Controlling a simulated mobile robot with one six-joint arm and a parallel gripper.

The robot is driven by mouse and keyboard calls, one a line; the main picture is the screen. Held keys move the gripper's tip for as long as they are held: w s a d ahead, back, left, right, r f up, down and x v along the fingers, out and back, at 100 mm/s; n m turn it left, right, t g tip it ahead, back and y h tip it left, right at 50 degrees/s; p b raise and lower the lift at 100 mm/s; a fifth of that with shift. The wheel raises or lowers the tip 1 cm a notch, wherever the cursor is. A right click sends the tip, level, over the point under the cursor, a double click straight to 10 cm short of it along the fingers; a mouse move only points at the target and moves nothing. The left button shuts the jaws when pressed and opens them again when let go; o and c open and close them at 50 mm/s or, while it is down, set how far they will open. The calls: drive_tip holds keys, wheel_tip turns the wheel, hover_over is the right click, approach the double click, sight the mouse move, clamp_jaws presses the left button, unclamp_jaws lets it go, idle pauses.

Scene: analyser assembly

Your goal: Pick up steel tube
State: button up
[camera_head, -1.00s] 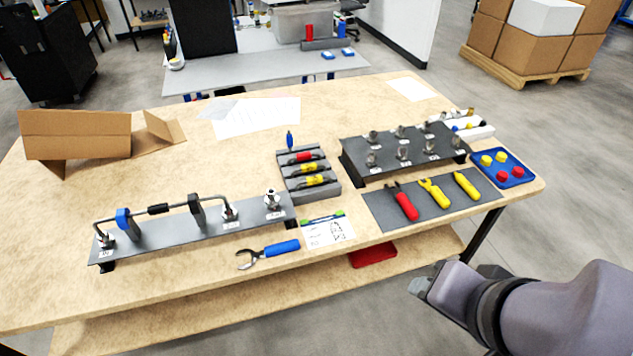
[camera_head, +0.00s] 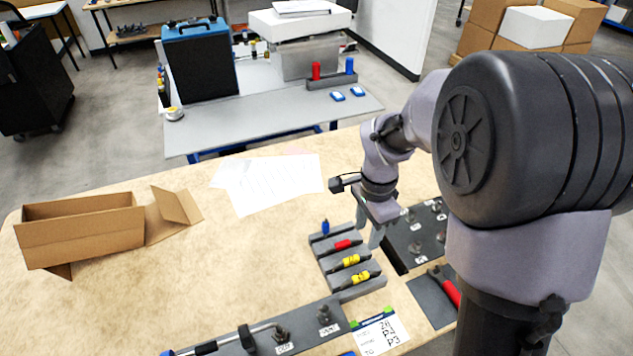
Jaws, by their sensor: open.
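A bent steel tube (camera_head: 226,342) with a black collar lies along the long grey plate (camera_head: 306,328) at the bottom edge. Its left part is cut off by the frame. My gripper (camera_head: 368,236) points down over the right side of the grey stepped rack (camera_head: 362,292), at the middle right of the picture. Its fingers are apart, and nothing shows between them. It is well above and to the right of the tube, not touching it. Whether the fingertips touch the rack cannot be told.
The rack holds a blue item (camera_head: 325,228) and several red and yellow tools. A cardboard box (camera_head: 80,228) stands left. The table's left middle is clear.

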wheel_tip(320, 180, down, 7)
drive_tip(key=s+d+b, duration=0.1)
drive_tip(key=s+b, duration=0.1)
drive_tip(key=b, duration=0.3)
hover_over(363, 275)
drive_tip(key=f, duration=0.5)
drive_tip(key=shift+s+f, duration=0.25)
drive_tip(key=shift+s, duration=0.05)
drive_tip(key=f+b, duration=0.1)
drive_tip(key=f, duration=0.2)
drive_tip(key=f+b, duration=0.1)
drive_tip(key=f, duration=0.1)
drive_tip(key=shift+w+f+b, duration=0.1)
drive_tip(key=shift+w+b, duration=0.15)
drive_tip(key=shift+b, duration=0.05)
drive_tip(key=shift+c, duration=0.2)
drive_tip(key=shift+r, duration=0.2)
clamp_jaws()
